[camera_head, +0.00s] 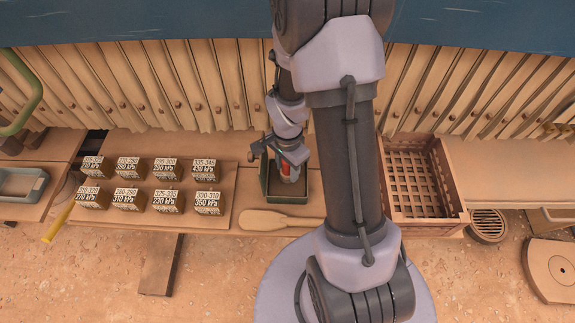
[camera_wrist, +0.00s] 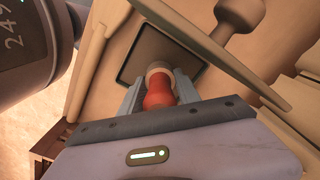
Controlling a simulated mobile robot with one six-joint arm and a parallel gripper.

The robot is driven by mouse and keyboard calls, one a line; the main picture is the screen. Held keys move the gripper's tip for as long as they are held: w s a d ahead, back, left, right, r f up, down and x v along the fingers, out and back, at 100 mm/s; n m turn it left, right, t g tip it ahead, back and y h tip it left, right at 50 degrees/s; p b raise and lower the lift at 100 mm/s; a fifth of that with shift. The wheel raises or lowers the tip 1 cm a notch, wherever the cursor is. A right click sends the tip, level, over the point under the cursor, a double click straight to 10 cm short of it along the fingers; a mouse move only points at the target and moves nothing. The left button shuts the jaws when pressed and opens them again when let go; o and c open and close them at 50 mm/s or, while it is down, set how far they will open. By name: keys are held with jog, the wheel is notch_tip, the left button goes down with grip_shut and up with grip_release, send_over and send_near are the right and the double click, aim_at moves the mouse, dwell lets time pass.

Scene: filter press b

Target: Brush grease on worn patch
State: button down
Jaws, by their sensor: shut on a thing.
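My gripper (camera_head: 287,160) is shut on a red-handled tool, probably the brush (camera_head: 286,171). It holds the tool roughly upright over a dark green open tray (camera_head: 288,198) on the wooden bench. In the wrist view my gripper (camera_wrist: 160,92) has a finger on each side of the brush's red handle (camera_wrist: 158,95), with a pale collar beyond it. The brush's far end is hidden, so I cannot tell whether it touches the tray's bottom. The tray (camera_wrist: 132,78) shows dark and square behind it. I cannot make out a worn patch or grease.
Several labelled blocks (camera_head: 128,168) stand in two rows left of the tray. A wooden paddle (camera_head: 265,220) lies in front of it. A slatted crate (camera_head: 428,224) stands to the right. A row of upright pale plates (camera_head: 200,85) runs behind the bench.

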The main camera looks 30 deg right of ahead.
jog(key=shift+f+b, duration=0.55)
jog(key=shift+b, duration=0.1)
dwell(2.0)
jog(key=shift+r, duration=0.1)
notch_tip(320, 180, up, 7)
jog(key=p, duration=0.5)
jog(key=shift+f, duration=0.2)
